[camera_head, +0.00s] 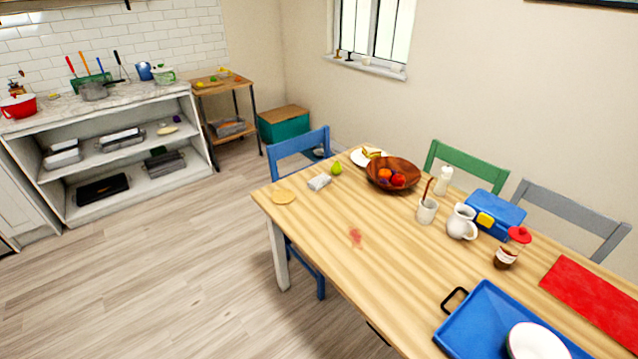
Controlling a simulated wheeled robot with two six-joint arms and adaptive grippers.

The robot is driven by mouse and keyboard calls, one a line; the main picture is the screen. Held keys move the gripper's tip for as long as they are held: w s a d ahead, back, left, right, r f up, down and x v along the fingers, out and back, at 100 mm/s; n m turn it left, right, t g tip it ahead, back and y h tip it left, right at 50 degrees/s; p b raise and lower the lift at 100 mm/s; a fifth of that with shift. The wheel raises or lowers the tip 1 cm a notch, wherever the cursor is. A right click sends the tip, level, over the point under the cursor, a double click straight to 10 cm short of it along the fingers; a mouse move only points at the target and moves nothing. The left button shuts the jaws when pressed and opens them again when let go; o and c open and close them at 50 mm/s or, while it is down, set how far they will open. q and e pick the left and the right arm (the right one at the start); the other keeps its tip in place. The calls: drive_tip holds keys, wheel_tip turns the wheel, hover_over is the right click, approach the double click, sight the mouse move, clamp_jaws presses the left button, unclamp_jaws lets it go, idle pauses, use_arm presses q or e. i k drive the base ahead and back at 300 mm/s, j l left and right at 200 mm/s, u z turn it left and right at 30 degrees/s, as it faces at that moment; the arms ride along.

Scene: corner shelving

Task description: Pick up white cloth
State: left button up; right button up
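A small folded whitish-grey cloth (319,182) lies on the far left part of the wooden dining table (330,240). It sits between a round tan disc (283,197) on its left and a green pear-like fruit (336,168) just beyond it. A reddish stain (355,237) marks the tabletop nearer to me. Neither of my grippers shows in the head view.
On the table stand a wooden fruit bowl (393,173), a white cup (427,211), a white pitcher (461,222), a red-lidded jar (512,248) and a blue tray (500,325). A blue chair (300,146) stands at the table's far left end. The floor at left is clear.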

sight(320, 181)
drive_tip(key=i+j, duration=0.15)
drive_tip(key=j, duration=0.25)
drive_tip(key=i+j, duration=0.15)
drive_tip(key=j, duration=0.2)
drive_tip(key=i+j, duration=0.1)
drive_tip(key=j, duration=0.3)
